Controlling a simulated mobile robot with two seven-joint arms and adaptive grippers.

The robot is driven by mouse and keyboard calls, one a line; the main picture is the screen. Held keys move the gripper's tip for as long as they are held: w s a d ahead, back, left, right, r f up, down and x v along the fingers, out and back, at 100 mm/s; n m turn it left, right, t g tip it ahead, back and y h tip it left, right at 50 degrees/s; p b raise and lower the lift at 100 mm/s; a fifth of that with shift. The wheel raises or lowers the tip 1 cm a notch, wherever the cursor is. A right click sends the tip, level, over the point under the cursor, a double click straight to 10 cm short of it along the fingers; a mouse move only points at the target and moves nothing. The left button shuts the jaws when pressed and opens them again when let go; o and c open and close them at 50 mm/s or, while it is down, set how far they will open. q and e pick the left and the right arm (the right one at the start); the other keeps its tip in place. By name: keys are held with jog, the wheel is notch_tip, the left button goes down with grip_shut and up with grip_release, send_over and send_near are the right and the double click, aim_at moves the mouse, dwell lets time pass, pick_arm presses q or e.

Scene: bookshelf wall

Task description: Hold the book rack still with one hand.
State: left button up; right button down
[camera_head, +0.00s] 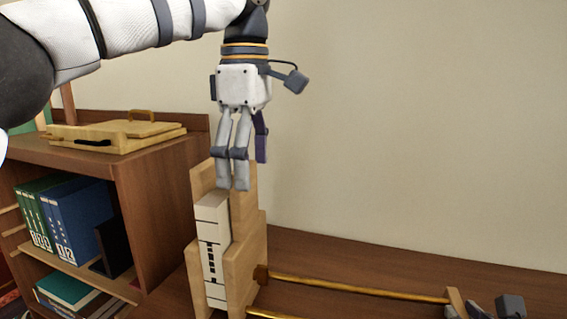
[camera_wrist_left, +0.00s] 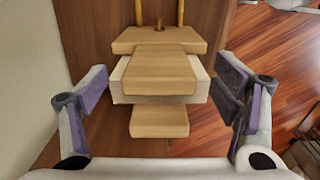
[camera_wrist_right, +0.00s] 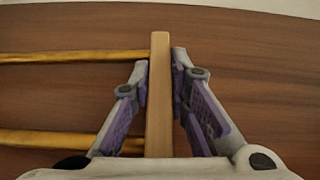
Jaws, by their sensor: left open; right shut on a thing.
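The wooden book rack (camera_head: 251,250) stands on the brown wooden surface, with two brass rods running right to a small end board (camera_head: 456,302). A white book (camera_head: 211,250) with black marks stands upright between wooden boards at its left end. My left gripper (camera_head: 238,186) points down over this end; in the left wrist view its open fingers (camera_wrist_left: 165,95) lie on either side of the boards and book, with gaps visible. My right gripper (camera_wrist_right: 160,85) is shut on the end board, which also shows between its fingers in the right wrist view (camera_wrist_right: 160,125).
A wooden cabinet (camera_head: 155,210) stands at the left with green and blue binders (camera_head: 75,215) on its shelf. A flat wooden box (camera_head: 115,135) with a handle lies on top. A plain wall is behind. The surface between the rods is bare.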

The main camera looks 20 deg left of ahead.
pick_arm(q)
notch_tip(320, 180, down, 6)
jog(key=shift+r, duration=0.15)
jog(key=c, duration=1.5)
